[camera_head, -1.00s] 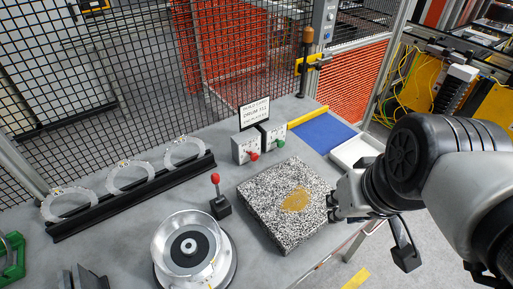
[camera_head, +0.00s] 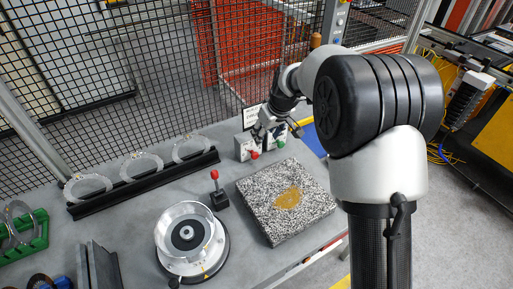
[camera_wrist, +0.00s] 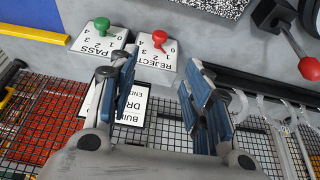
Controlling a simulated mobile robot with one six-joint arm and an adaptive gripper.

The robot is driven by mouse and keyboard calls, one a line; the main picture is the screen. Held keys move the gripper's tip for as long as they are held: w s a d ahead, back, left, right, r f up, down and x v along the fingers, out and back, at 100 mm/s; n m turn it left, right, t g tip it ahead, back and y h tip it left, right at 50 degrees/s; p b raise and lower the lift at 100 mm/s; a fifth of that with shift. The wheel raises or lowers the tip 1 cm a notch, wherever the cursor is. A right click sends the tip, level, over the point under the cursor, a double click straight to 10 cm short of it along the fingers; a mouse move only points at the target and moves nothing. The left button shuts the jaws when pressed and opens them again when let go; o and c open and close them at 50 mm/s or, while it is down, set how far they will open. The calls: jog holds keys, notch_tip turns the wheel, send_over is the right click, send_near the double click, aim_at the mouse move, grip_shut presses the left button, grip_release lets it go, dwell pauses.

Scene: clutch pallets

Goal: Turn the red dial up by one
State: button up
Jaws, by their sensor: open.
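The red dial (camera_head: 254,155) is a small red knob on a pale box at the back of the bench. In the wrist view the red dial (camera_wrist: 159,38) sits on a white plate marked REJECT with numbers, upside down there. The green dial (camera_wrist: 101,24), on a plate marked PASS, is beside it; it also shows in the head view (camera_head: 281,144). My gripper (camera_wrist: 157,72) is open and empty, its two blue-padded fingers apart, with the red dial beyond the fingertips, roughly between them. In the head view my gripper (camera_head: 267,130) is close to the two dial boxes and partly covers them.
A red-knobbed lever (camera_head: 215,187) and a speckled slab (camera_head: 262,212) stand in front of the dials. A black rack (camera_head: 145,183) with clear rings lies left. Black mesh fence (camera_head: 180,60) rises behind.

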aim_at(258, 155)
jog(key=b+x, duration=0.2)
jog(key=x, duration=1.5)
jog(key=shift+d+f+b, duration=0.1)
jog(key=shift+b, duration=0.3)
jog(key=shift+c, duration=0.2)
jog(key=c, duration=1)
jog(key=shift+b, duration=0.35)
jog(key=shift+w+d+f+m+g+y+b, duration=0.15)
jog(key=shift+g+y+b, duration=0.25)
jog(key=shift+y+b, duration=0.2)
jog(key=shift+d+f+m+g+y+b, duration=0.1)
jog(key=shift+d+m+g+y+b, duration=0.05)
jog(key=shift+g+y+b, duration=0.4)
jog(key=g+y+b, duration=0.1)
jog(key=y, duration=0.1)
jog(key=m+g+y+b, duration=0.1)
jog(key=y+b, duration=0.1)
jog(key=shift+w+d+f+y, duration=0.1)
jog(key=shift+w+d+y, duration=0.05)
jog(key=shift+d+y, duration=0.1)
jog(key=shift+g+b, duration=0.25)
jog(key=shift+b, duration=0.05)
